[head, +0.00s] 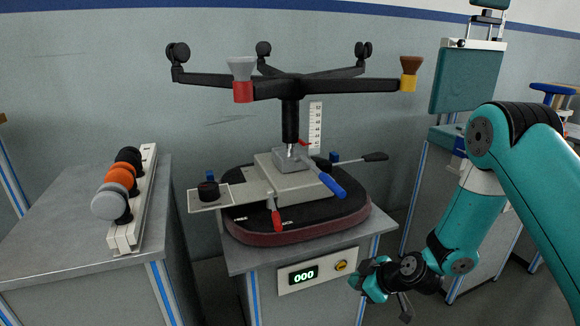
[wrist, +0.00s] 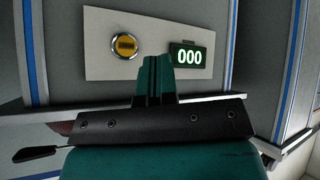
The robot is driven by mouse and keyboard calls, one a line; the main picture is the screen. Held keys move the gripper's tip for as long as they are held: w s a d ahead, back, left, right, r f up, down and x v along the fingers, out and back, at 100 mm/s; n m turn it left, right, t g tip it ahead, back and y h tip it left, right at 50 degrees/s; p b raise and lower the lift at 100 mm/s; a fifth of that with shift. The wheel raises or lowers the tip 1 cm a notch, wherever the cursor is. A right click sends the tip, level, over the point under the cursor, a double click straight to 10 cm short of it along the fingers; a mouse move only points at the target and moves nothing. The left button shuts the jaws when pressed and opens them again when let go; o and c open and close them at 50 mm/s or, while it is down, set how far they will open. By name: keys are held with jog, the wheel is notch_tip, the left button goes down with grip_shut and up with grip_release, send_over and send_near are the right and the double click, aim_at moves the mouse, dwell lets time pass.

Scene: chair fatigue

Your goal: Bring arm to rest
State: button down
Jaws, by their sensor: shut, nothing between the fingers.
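My teal arm (head: 462,215) reaches in from the right in the head view and bends down in front of the test stand. My gripper (head: 360,281) is low, just right of the stand's control panel (head: 315,272), apart from the chair parts. In the wrist view, the gripper (wrist: 153,65) has its two teal fingers together with nothing between them. They point toward the panel (wrist: 105,55), between its yellow button (wrist: 125,44) and its display (wrist: 188,57), which reads 000. I cannot tell how far the fingertips are from the panel.
An upturned five-armed chair base (head: 291,110) stands on a clamped dark seat (head: 290,232) on the stand. A grey bench (head: 60,240) at left carries a rack (head: 128,228) of orange, black and grey wheels. A second station (head: 465,80) stands behind my arm.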

jog(key=s+a+r+g, duration=0.2)
jog(key=s+a+r, duration=0.15)
jog(key=r, duration=0.55)
jog(key=s+a+r+g, duration=0.25)
jog(key=s+r, duration=0.25)
jog(key=r, duration=0.4)
jog(key=s+d+r+m+g+h, duration=0.1)
jog(key=s+r, duration=0.3)
jog(key=s, duration=0.3)
jog(key=s+r+m+g, duration=0.1)
jog(key=s+r+m, duration=0.15)
jog(key=s, duration=0.35)
jog(key=s+d+r+h, duration=0.1)
jog(key=s+r, duration=0.3)
jog(key=s, duration=0.3)
notch_tip(320, 180, up, 27)
jog(key=p, duration=2.7)
jog(key=shift+s+r, duration=0.15)
jog(key=shift+m, duration=0.25)
jog(key=shift+a, duration=0.1)
